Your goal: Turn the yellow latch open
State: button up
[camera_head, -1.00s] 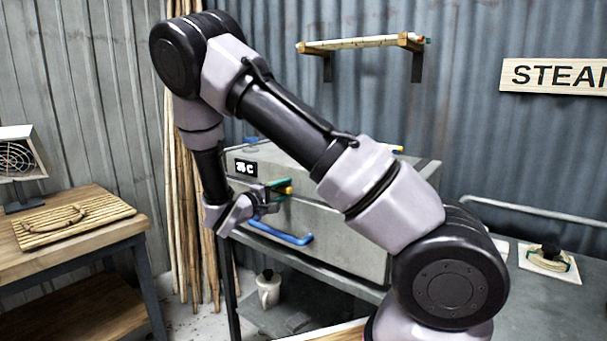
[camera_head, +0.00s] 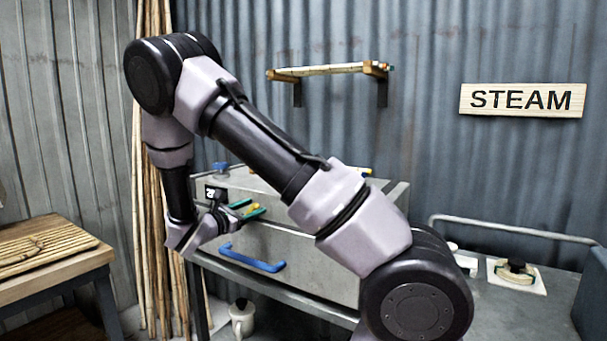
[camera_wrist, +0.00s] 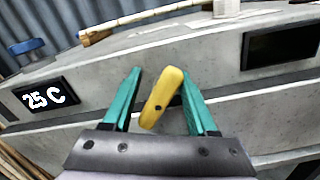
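The yellow latch (camera_wrist: 161,97) is on the front of the grey steam box (camera_head: 310,243). In the wrist view it stands tilted, its top leaning right, with a dark pivot dot near its lower end. My gripper (camera_wrist: 165,92) is open, with one green finger on each side of the latch. A gap shows on the left, and the right finger is very close to the latch; I cannot tell whether they touch. In the head view my gripper (camera_head: 252,211) is at the box front, and the latch (camera_head: 250,209) shows small between the fingers.
A blue handle (camera_head: 252,258) sticks out below the latch. A display reading 25 C (camera_wrist: 45,95) is left of it. Bamboo poles (camera_head: 158,200) stand left of the box.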

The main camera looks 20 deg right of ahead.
jog(key=n, duration=0.4)
jog(key=shift+w+a, duration=0.2)
jog(key=shift+w, duration=0.1)
jog(key=v, duration=1)
jog(key=s+d+r+m+g+y, duration=0.45)
jog(key=s+d+m+g, duration=0.45)
jog(key=d+m, duration=0.35)
jog(key=s+d+r+m+t+y, duration=0.1)
jog(key=s+d+r+m+y, duration=0.1)
jog(key=s+r+m+y, duration=0.8)
jog(key=shift+s+r+m+t, duration=0.45)
jog(key=shift+s+m, duration=0.25)
jog(key=shift+m, duration=0.45)
jog(key=shift+f, duration=0.1)
